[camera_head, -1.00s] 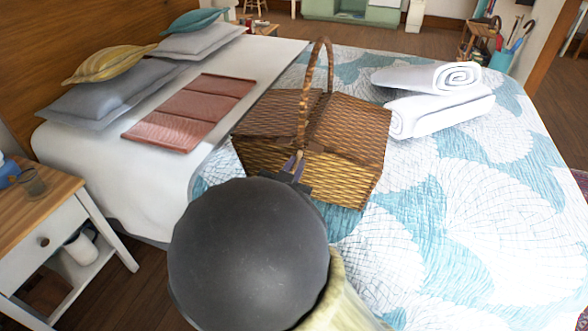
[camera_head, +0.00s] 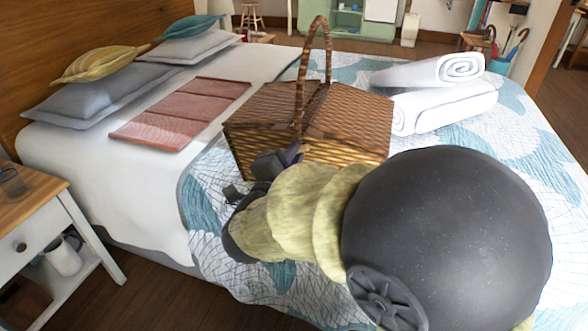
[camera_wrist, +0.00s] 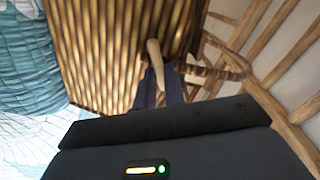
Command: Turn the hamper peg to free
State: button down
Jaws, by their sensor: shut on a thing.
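The hamper is a brown wicker basket (camera_head: 345,145) with a tall hoop handle, standing on the bed with its lid flaps closed. In the wrist view its woven front (camera_wrist: 95,50) fills the upper middle. The hamper peg (camera_wrist: 154,60) is a slim tan wooden piece on that front, slightly tilted in the wrist picture. My gripper (camera_wrist: 159,90) is shut on the peg, its dark purplish fingers around the peg's lower end. In the head view my gripper (camera_head: 291,155) reaches the hamper's front edge; the peg is too hidden there to make out.
Rolled white towels (camera_head: 440,95) lie right of the hamper. A folded pink cloth (camera_head: 185,113) and several pillows (camera_head: 95,90) lie to its left. A bedside table (camera_head: 35,215) stands at the lower left. The patterned quilt (camera_head: 215,225) has free room in front.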

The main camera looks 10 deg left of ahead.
jog(key=m+b, duration=0.1)
jog(key=b, duration=0.1)
jog(key=m+b, duration=0.4)
jog(key=shift+s+a+f, duration=0.1)
jog(key=shift+f, duration=0.2)
jog(key=shift+r+m, duration=0.1)
jog(key=shift+m, duration=0.2)
jog(key=c, duration=1.5)
grip_release()
jog(key=s+p, duration=0.1)
jog(key=s, duration=0.4)
jog(key=s+a+p, duration=0.1)
jog(key=s, duration=0.5)
jog(key=s+p, duration=0.1)
jog(key=s, duration=0.5)
jog(key=shift+s+a, duration=0.15)
